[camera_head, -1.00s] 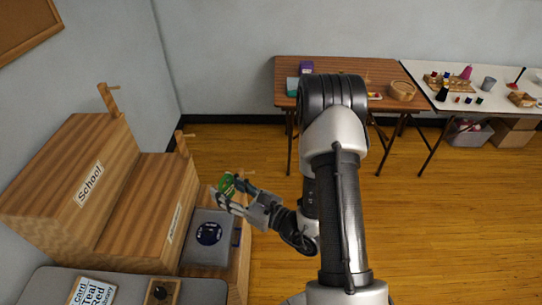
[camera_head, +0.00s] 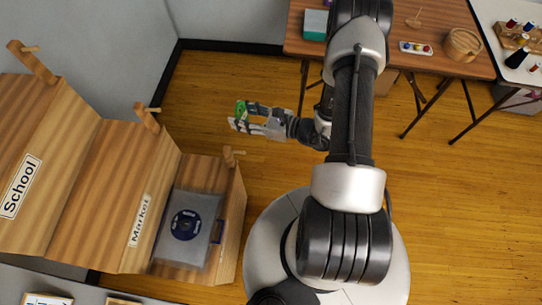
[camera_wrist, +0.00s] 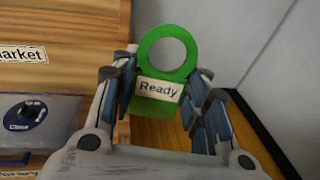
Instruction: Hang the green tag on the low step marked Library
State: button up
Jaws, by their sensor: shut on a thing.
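My gripper (camera_head: 240,116) is shut on the green tag (camera_head: 240,107) and holds it in the air above the floor, beyond the back end of the steps. In the wrist view the tag (camera_wrist: 168,88) shows a round hole at its top and a label reading "Ready", between my fingers. The low step (camera_head: 231,225) is the rightmost, with a wooden peg (camera_head: 231,156) at its back end. The tag is apart from this peg.
The higher steps marked Market (camera_head: 139,220) and School (camera_head: 20,186) rise to the left, each with a wooden peg. A brown table (camera_head: 440,62) with craft items stands at the back right. Open floor lies between.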

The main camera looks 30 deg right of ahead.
jog(key=s+d+f+n+g+b, duration=0.2)
jog(key=s+d+f, duration=0.15)
jog(key=f, duration=0.75)
jog(key=s+d+f+n+g+b, duration=0.1)
jog(key=s+d+f+g+b, duration=0.2)
jog(key=f, duration=0.9)
jog(key=shift+w+a+f, duration=0.2)
jog(key=shift+w+a, duration=0.75)
jog(key=shift+a, duration=0.65)
jog(key=shift+w+a+f, duration=0.15)
jog(key=shift+w+a, duration=0.8)
jog(key=shift+a, duration=0.6)
jog(key=shift+w+a+f, duration=0.2)
jog(key=shift+w+a, duration=0.75)
jog(key=shift+a, duration=0.65)
jog(key=o, duration=0.8)
jog(key=shift+o, duration=0.2)
